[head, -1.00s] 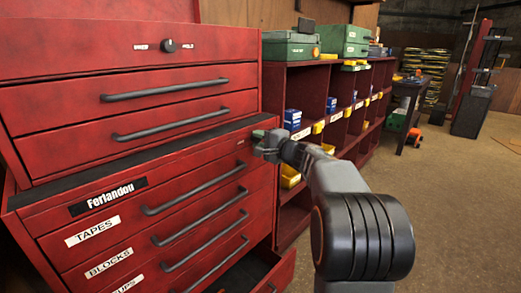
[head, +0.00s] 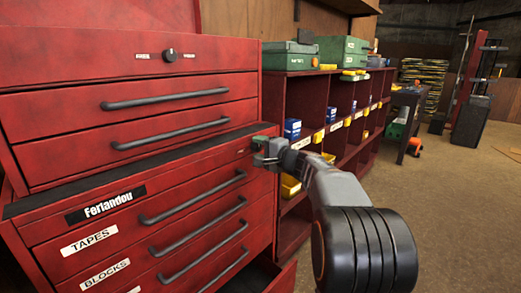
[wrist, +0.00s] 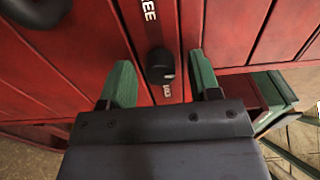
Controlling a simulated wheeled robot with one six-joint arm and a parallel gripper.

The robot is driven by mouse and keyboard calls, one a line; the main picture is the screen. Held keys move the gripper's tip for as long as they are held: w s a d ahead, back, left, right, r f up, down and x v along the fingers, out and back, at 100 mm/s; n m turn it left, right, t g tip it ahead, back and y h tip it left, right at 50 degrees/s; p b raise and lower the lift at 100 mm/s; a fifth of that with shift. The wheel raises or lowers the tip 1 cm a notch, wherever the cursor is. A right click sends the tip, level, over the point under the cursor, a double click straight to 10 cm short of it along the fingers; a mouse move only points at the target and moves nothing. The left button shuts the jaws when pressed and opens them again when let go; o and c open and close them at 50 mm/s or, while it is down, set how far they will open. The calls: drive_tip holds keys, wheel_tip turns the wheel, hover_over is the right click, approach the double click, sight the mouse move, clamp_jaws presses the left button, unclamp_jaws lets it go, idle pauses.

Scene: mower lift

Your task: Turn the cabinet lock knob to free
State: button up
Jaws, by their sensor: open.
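In the wrist view a round black lock knob (wrist: 160,66) sits on a red strip between white FREE and HELD labels. My gripper (wrist: 160,60) is open, with one green finger on each side of the knob and a gap on both sides. In the head view my gripper (head: 264,148) is at the right end of the lower red cabinet's top strip and hides what lies behind it. A black knob with two labels (head: 170,54) also shows on the upper red chest. I cannot tell the knob's exact turn angle.
The lower cabinet has drawers with bar handles (head: 195,197), and a low drawer stands partly open. A red shelf unit (head: 300,92) with bins and green cases is right of it. Open floor (head: 460,220) lies at the right.

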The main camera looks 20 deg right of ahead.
drive_tip(key=shift+s, duration=0.1)
drive_tip(key=p+v, duration=0.2)
drive_tip(key=v, duration=1.1)
drive_tip(key=shift+s, duration=0.3)
drive_tip(key=shift+d, duration=0.1)
drive_tip(key=s+a+r+n+g+p, duration=0.3)
drive_tip(key=s+a+g+p, duration=0.15)
drive_tip(key=a+p, duration=0.4)
drive_tip(key=s+a+r+n+g+p, duration=0.3)
drive_tip(key=a+r+g+p, duration=0.15)
drive_tip(key=a+p, duration=0.4)
drive_tip(key=s+r+n+g+h+p, duration=0.3)
drive_tip(key=s+r+n+h+p, duration=0.3)
drive_tip(key=p, duration=1)
drive_tip(key=s+r+h, duration=0.1)
drive_tip(key=s, duration=0.2)
drive_tip(key=shift+s+a+n+g, duration=0.3)
drive_tip(key=shift+s+a+g, duration=0.1)
drive_tip(key=shift+s+d+r+h, duration=0.1)
drive_tip(key=shift+r+h, duration=0.05)
drive_tip(key=shift+h, duration=0.15)
drive_tip(key=shift+c, duration=0.2)
